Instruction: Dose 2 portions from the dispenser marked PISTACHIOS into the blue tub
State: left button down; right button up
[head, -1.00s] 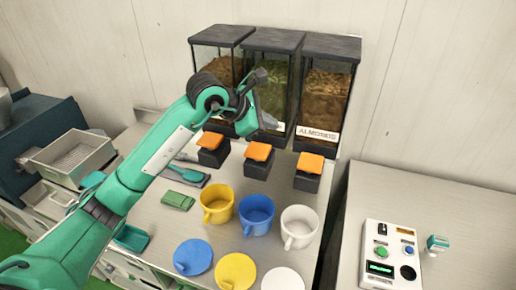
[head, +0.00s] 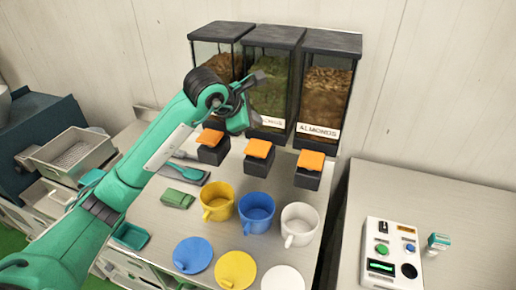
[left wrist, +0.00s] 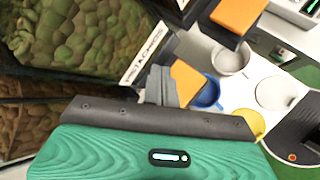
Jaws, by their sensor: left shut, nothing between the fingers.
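The PISTACHIOS dispenser (head: 272,82) is the middle one of three, with green contents. Its label (left wrist: 146,41) reads clearly in the left wrist view and is partly covered by my gripper in the head view. Its orange-topped outlet (head: 258,149) sticks out below. The blue tub (head: 257,213), a handled mug, stands upright on the counter in front of that outlet, between a yellow and a white one. My left gripper (head: 252,115) is shut and empty, in front of the dispenser's label and above the orange top. It also shows in the left wrist view (left wrist: 161,84). My right gripper is not seen.
The yellow tub (head: 217,202) and white tub (head: 299,226) flank the blue one. Blue, yellow and white lids (head: 235,270) lie in front. The ALMONDS dispenser (head: 325,90) stands at right. A control box (head: 391,251) is on the right counter.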

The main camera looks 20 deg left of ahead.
aim_at(263, 142)
pick_arm(q)
notch_tip(263, 142, down, 4)
jog(key=shift+f+b, duration=0.15)
jog(key=shift+b, duration=0.8)
jog(key=shift+f+b, duration=0.5)
jog(key=shift+f, duration=0.2)
dwell(0.6)
jog(key=shift+f+b, duration=0.1)
jog(key=shift+b, duration=0.2)
jog(key=shift+f+b, duration=0.3)
jog(key=shift+b, duration=0.25)
